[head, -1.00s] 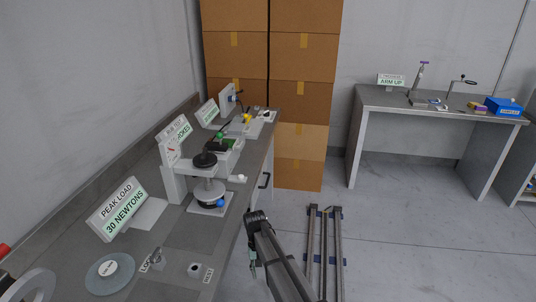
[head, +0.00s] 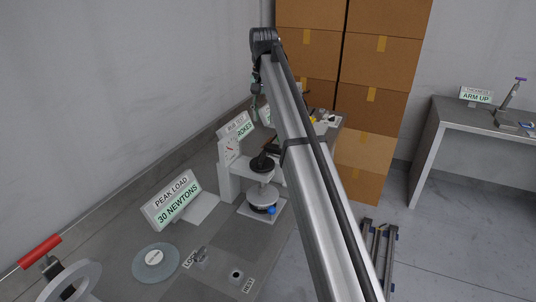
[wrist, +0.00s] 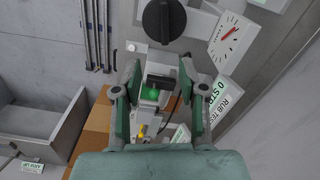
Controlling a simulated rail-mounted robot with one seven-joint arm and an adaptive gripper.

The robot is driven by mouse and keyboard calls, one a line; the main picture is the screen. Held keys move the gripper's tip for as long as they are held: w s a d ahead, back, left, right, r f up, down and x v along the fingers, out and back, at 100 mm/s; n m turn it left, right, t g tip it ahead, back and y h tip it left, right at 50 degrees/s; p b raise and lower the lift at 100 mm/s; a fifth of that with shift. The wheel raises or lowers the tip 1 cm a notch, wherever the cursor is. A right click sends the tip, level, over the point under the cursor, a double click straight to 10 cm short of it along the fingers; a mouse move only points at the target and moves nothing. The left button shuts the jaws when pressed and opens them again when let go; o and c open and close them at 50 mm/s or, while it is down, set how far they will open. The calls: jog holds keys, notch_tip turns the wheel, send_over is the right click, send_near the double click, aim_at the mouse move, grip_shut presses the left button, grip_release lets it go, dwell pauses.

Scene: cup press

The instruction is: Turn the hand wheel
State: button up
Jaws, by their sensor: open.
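The hand wheel (head: 263,163) is a black disc on top of the small grey press (head: 226,178) on the left bench. It also shows in the wrist view (wrist: 163,20) at the top, with a bar across it. The press has a white dial with a red needle (wrist: 231,41) beside the wheel. My gripper (wrist: 161,68) is open, its two fingers spread with nothing held between them. The wheel lies beyond the fingertips in the wrist view, apart from them. In the head view my arm reaches over the bench, and the gripper's fingertips are hard to make out.
A 30 newtons sign (head: 173,203), a pale disc (head: 155,259) and a grey ring (head: 78,284) near a red handle (head: 40,252) stand on the near bench. Stacked boxes (head: 365,70) rise behind. A second bench (head: 450,112) is at the right.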

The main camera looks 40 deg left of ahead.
aim_at(262, 156)
jog(key=f+p, duration=0.1)
jog(key=f, duration=0.4)
jog(key=f+p, duration=0.2)
jog(key=f, duration=0.3)
jog(key=f+p, duration=0.1)
jog(key=f, duration=0.4)
jog(key=shift+s+a+f, duration=0.25)
jog(key=shift+s+a, duration=0.05)
grip_shut()
